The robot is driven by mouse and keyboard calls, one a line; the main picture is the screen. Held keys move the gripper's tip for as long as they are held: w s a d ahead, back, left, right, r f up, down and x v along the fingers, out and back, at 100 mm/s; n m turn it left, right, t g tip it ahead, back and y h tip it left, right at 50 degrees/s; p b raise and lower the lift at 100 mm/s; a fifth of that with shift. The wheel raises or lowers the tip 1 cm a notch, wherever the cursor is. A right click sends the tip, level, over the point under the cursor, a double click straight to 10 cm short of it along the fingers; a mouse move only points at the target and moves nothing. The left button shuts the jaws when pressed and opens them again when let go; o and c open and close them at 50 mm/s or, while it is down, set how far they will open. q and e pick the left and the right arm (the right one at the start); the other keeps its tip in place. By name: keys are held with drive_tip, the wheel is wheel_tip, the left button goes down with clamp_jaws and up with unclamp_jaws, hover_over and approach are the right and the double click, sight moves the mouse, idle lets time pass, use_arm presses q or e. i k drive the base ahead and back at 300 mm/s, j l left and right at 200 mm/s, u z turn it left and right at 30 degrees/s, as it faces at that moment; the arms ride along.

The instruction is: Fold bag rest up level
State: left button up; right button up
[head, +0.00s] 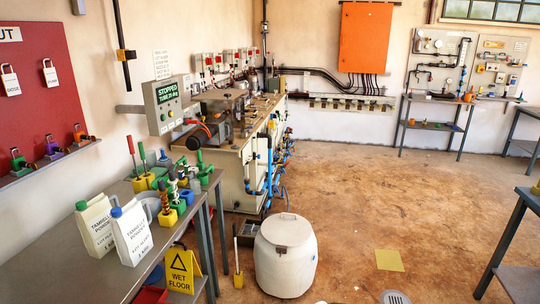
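I cannot pick out a bag rest for certain in the head view. A tank machine (240,145) with pipes and a cluttered top stands along the left wall toward the back. A grey display box (165,104) at its near end shows green text that begins "STOPPED"; the second line is too small to read surely. A white lidded drum (284,258) stands on the floor in front. Neither of my grippers shows in this view.
A grey bench (70,272) at the left holds two white jugs (131,234) and several coloured tools. A yellow wet-floor sign (182,271) and a yellow-bladed shovel (238,280) stand near the drum. Brown floor (390,200) at centre right is open. Tables edge the right side.

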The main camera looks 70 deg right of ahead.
sight(246, 151)
drive_tip(key=z, duration=1.9)
drive_tip(key=i+l+z, duration=0.65)
drive_tip(key=i, duration=0.2)
drive_tip(key=i+z, duration=0.65)
drive_tip(key=i, duration=0.25)
drive_tip(key=i+l, duration=0.1)
drive_tip(key=i, duration=0.5)
drive_tip(key=i+l, duration=0.15)
drive_tip(key=i, duration=0.4)
drive_tip(key=i+l+u, duration=0.1)
drive_tip(key=i, duration=0.5)
drive_tip(key=i+l, duration=0.15)
drive_tip(key=i, duration=0.45)
drive_tip(key=i+j+u, duration=0.15)
drive_tip(key=u, duration=0.35)
drive_tip(key=i+u, duration=0.7)
drive_tip(key=u, duration=0.25)
drive_tip(key=i+l+u, duration=0.2)
drive_tip(key=u, duration=0.25)
drive_tip(key=i+l+u, duration=0.3)
drive_tip(key=u, duration=0.2)
